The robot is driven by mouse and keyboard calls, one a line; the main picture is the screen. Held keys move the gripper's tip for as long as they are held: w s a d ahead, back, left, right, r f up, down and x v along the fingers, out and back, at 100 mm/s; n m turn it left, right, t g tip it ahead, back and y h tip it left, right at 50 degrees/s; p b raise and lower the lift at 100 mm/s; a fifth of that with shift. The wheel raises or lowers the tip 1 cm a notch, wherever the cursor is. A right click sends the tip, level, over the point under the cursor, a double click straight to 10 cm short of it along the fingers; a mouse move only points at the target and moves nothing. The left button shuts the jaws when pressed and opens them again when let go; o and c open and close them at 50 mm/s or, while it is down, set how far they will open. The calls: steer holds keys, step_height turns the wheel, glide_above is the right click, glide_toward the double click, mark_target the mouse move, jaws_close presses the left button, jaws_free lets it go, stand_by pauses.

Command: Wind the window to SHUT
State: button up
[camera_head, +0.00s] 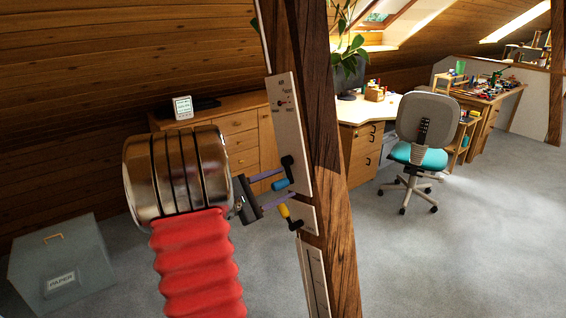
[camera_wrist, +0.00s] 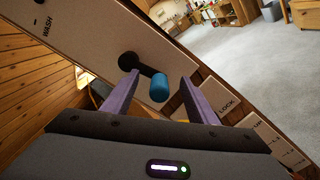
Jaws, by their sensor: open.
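A black crank with a blue knob (camera_head: 281,184) sits low on a pale plate (camera_head: 290,135) on the timber brace. My gripper (camera_head: 287,184) is open, its purple fingers reaching toward this crank. In the wrist view the blue knob (camera_wrist: 160,87) stands between the open fingers (camera_wrist: 160,76), with no clear contact. The crank's black hub (camera_wrist: 128,61) is just beyond, to the left. Higher on the plate is a small dial (camera_head: 282,103); its lettering is too small to read. A roof window (camera_head: 380,17) shows at the top; its exact position is unclear.
A second black crank with a yellow knob (camera_head: 284,211) sits just below, on a lower plate, close to my gripper. A grey paper box (camera_head: 58,265) stands at left, an office chair (camera_head: 414,150) at right.

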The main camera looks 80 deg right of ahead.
steer(key=shift+v, duration=3.8)
